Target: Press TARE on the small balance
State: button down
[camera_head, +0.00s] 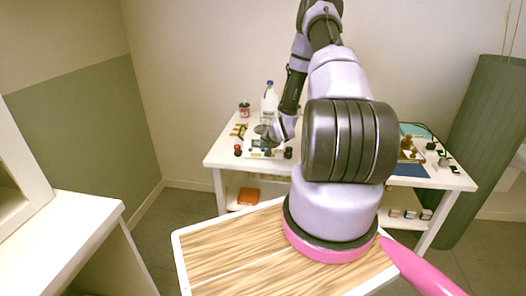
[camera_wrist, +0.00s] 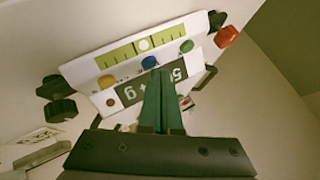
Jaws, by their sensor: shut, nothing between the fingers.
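The small balance (camera_wrist: 88,72) fills the middle of the wrist view. It is a white body with a dark display (camera_wrist: 130,93) showing pale characters, partly covered by my fingers. Along its panel are a yellow-orange button (camera_wrist: 106,81), a blue button (camera_wrist: 149,62) and a green button (camera_wrist: 187,46). I cannot read which is TARE. My gripper (camera_wrist: 158,73) is shut and empty, its dark green fingertips just below the blue button in the picture. I cannot tell whether they touch. In the head view my gripper (camera_head: 270,133) is over the left part of the table, hiding part of the balance.
The white table (camera_head: 222,155) carries a white bottle with a blue cap (camera_head: 269,100) and a small red-lidded jar (camera_head: 244,109) behind my gripper.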

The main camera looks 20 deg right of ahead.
jog(key=shift+f, duration=0.35)
dwell(0.6)
jog(key=shift+r, duration=0.8)
jog(key=shift+r, duration=2.5)
